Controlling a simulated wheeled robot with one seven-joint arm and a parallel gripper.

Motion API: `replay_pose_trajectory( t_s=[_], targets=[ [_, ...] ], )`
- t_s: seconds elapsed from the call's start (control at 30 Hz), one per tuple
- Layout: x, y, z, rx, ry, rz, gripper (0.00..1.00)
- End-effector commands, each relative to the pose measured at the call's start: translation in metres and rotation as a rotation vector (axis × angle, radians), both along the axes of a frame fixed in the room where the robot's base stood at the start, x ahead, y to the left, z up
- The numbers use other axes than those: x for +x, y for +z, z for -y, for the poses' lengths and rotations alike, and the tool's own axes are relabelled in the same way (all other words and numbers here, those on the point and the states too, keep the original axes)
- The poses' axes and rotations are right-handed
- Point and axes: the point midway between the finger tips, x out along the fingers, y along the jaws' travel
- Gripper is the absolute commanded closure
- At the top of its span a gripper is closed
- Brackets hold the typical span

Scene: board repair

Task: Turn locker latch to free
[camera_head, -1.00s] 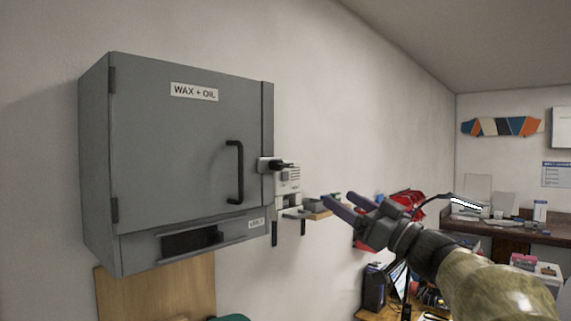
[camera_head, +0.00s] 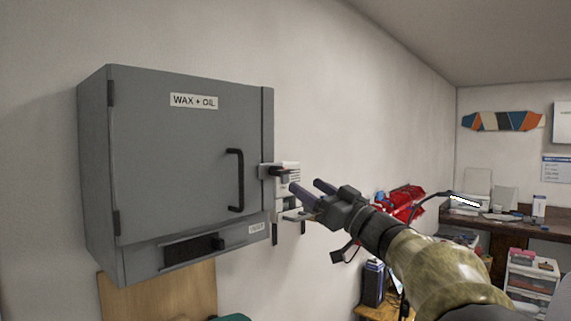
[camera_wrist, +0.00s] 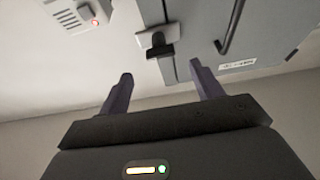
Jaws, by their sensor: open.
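The grey locker (camera_head: 180,140), labelled "WAX + OIL", hangs on the wall with its door closed. Its black handle (camera_head: 235,180) is near the door's right side. The latch (camera_head: 277,171) sits at the locker's right edge, a pale plate with a black knob. In the wrist view the latch knob (camera_wrist: 159,51) lies ahead of the fingers, apart from them. My gripper (camera_head: 306,190) is open and empty, just right of the latch and slightly below it in the head view. In the wrist view its two fingers (camera_wrist: 161,82) are spread wide.
A pale wall box with a red light (camera_wrist: 77,14) is close beside the latch. A red object (camera_head: 400,202) and a workbench (camera_head: 500,230) are farther back right. A wooden panel (camera_head: 160,290) stands below the locker. The wall above the gripper is clear.

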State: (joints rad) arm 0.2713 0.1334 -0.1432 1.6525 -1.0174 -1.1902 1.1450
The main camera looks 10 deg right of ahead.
Motion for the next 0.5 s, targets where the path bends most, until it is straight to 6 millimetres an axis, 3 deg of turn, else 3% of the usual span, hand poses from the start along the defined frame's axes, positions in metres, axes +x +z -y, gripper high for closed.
replay_pose_trajectory(
  t_s=[0.3, 0.5],
  targets=[
    [0.042, 0.026, -0.032, 0.000, 0.004, -0.001, 0.35],
    [0.060, 0.032, -0.044, 0.000, 0.001, 0.000, 0.35]
  ],
)
